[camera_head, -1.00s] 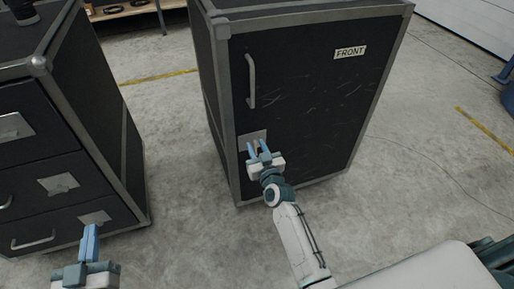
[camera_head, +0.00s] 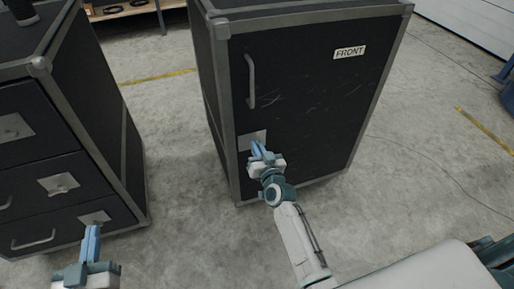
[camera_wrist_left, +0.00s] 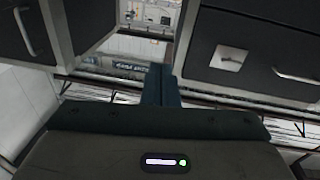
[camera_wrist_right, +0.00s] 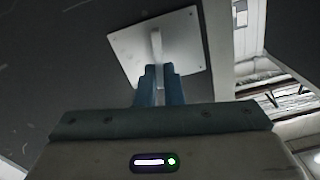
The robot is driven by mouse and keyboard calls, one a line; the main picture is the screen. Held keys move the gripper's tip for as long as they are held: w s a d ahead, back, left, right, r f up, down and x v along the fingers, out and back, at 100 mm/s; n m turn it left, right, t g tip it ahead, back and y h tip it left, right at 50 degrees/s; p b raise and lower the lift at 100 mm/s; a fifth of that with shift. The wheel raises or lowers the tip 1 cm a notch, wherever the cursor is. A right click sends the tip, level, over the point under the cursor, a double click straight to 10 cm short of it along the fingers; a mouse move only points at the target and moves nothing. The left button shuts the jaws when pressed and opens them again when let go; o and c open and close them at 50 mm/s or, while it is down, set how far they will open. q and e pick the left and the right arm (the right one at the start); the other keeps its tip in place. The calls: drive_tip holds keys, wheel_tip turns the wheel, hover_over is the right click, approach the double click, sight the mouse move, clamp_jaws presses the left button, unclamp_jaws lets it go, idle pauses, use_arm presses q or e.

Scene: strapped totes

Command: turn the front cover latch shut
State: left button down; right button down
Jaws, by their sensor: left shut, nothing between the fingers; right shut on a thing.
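The front cover (camera_head: 310,110) is the black door of a tall metal-edged case, marked by a FRONT label (camera_head: 349,52). Its latch plate (camera_head: 252,139) is a light square low on the door's left side. In the right wrist view the latch handle (camera_wrist_right: 156,45) stands out from the plate (camera_wrist_right: 185,40). My right gripper (camera_head: 258,149) is shut on the latch handle; its fingers (camera_wrist_right: 160,80) hide the handle's near end. My left gripper (camera_head: 92,236) is shut and empty, low at the left; its fingers also show in the left wrist view (camera_wrist_left: 160,80).
A second black case (camera_head: 70,130) with drawers, latch plates and handles stands at the left. A vertical bar handle (camera_head: 251,80) sits above the latch on the front cover. Concrete floor (camera_head: 180,170) lies clear between the cases.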

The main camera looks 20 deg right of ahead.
drive_tip(key=m, duration=0.3)
drive_tip(key=shift+d+f+m, duration=0.2)
drive_tip(key=shift+d+m, duration=0.05)
drive_tip(key=shift+m, duration=0.05)
use_arm(q)
drive_tip(key=shift+w+r+t, duration=0.15)
drive_tip(key=shift+r+t, duration=0.65)
drive_tip(key=shift+r, duration=0.35)
use_arm(e)
drive_tip(key=shift+d+f+m, duration=0.1)
drive_tip(key=shift+f+m, duration=0.1)
drive_tip(key=shift+m, duration=1.75)
drive_tip(key=shift+d+f+m, duration=0.1)
drive_tip(key=shift+f+m, duration=0.15)
drive_tip(key=shift+m, duration=1.65)
drive_tip(key=shift+d+f+m, duration=0.1)
drive_tip(key=shift+f+m, duration=0.1)
drive_tip(key=shift+m, duration=1.75)
use_arm(q)
drive_tip(key=shift+a+r, duration=0.1)
use_arm(e)
drive_tip(key=c, duration=1.6)
unclamp_jaws()
drive_tip(key=shift+o, duration=0.2)
drive_tip(key=shift+s, duration=0.1)
